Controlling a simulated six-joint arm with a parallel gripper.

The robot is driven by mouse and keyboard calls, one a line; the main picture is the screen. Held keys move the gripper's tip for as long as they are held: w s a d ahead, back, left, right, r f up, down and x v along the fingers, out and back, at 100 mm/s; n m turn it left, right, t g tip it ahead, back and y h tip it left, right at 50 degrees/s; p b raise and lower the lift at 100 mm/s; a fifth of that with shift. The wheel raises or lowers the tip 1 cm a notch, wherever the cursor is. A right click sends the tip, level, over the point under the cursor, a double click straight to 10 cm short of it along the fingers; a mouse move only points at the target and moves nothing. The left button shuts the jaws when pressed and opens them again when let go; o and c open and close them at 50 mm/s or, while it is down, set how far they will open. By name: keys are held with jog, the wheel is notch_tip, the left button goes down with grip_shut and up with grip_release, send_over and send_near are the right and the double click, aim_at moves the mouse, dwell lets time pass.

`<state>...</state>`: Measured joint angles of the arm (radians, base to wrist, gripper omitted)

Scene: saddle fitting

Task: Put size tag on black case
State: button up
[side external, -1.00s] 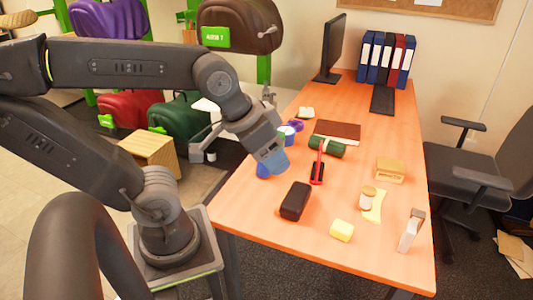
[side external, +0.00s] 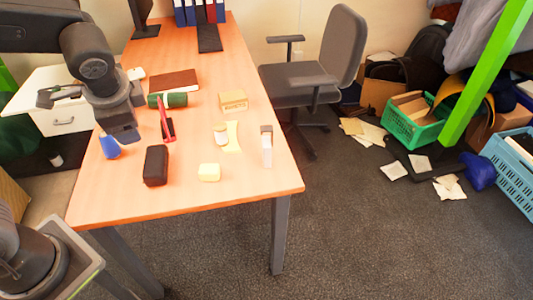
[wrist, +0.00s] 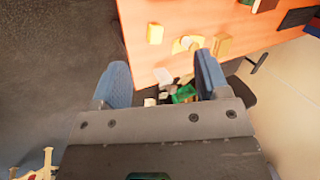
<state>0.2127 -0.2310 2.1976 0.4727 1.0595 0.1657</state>
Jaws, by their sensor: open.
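The black case (side external: 156,166) lies on the near left part of the orange desk. My gripper (side external: 123,132) is above the desk's left edge, up and left of the case and apart from it. In the wrist view my gripper (wrist: 163,82) is open, with its two blue fingers spread and nothing between them. I cannot make out a size tag for certain on the desk or on the case. The case is not clear in the wrist view.
A red-handled tool (side external: 166,126), a green roll (side external: 174,99), a yellow block (side external: 209,172), a jar (side external: 221,134) and a pale upright box (side external: 266,146) stand around the case. The desk's front is clear.

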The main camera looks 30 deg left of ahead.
jog(key=w+d+f+m+y, duration=0.2)
jog(key=w+f+m+y, duration=0.25)
jog(key=w, duration=0.35)
jog(key=m+t+y, duration=0.2)
jog(key=m+t, duration=1)
jog(key=m, duration=0.5)
send_near(266, 128)
jog(key=shift+m, duration=0.25)
jog(key=shift+f+x, duration=0.2)
jog(key=shift+x, duration=4.8)
jog(key=c, duration=1.2)
grip_shut()
